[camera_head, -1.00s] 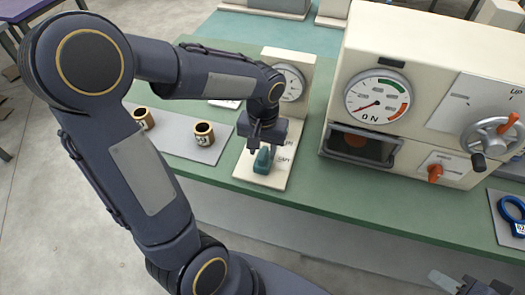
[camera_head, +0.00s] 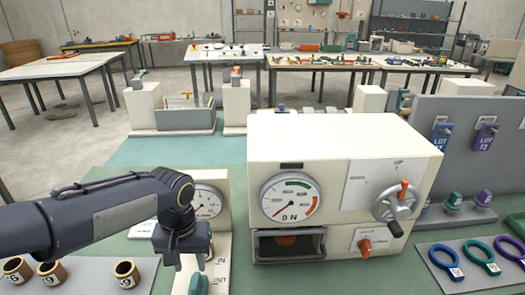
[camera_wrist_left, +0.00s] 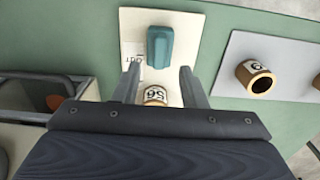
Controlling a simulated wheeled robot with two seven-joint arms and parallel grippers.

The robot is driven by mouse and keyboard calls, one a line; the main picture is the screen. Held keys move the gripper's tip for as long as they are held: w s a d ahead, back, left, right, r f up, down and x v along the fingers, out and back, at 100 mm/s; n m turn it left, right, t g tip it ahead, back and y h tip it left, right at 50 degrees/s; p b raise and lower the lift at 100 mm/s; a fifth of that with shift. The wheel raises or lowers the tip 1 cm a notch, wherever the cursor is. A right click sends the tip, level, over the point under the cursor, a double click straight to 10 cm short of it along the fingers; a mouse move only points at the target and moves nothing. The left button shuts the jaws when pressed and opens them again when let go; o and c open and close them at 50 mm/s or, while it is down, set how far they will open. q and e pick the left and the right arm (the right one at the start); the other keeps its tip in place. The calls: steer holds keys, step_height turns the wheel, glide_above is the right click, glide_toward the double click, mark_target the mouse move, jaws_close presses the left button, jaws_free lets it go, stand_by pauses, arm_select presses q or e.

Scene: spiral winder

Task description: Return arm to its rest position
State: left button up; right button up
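My left gripper (camera_head: 180,262) points down over a cream plate with a dial at its back; it is near the teal lever (camera_head: 199,284). In the left wrist view the two fingers of my left gripper (camera_wrist_left: 160,76) stand apart. A ring marked 56 (camera_wrist_left: 155,95) shows between them, with gaps on both sides, so it is not gripped. The teal lever (camera_wrist_left: 160,46) lies beyond the fingertips on the cream plate (camera_wrist_left: 190,28). My left arm comes in from the left edge. My right gripper is not in view.
A cream machine (camera_head: 330,140) with a gauge, crank and orange knob stands close right of my left gripper. Several brown rings (camera_head: 126,273) stand on a grey mat at left. Coloured loops (camera_head: 446,262) lie at right. Tables (camera_head: 60,68) stand behind.

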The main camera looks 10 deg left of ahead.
arm_select(q)
steer(key=s+d+t+h, duration=0.1)
steer(key=s+t+h, duration=0.1)
steer(key=s, duration=0.5)
steer(key=s+d+r+m+t+h, duration=0.1)
steer(key=s+d+t, duration=0.1)
steer(key=s, duration=0.5)
steer(key=shift+d+r+t+h, duration=0.2)
steer(key=shift+t+h, duration=0.2)
steer(key=shift+t, duration=0.4)
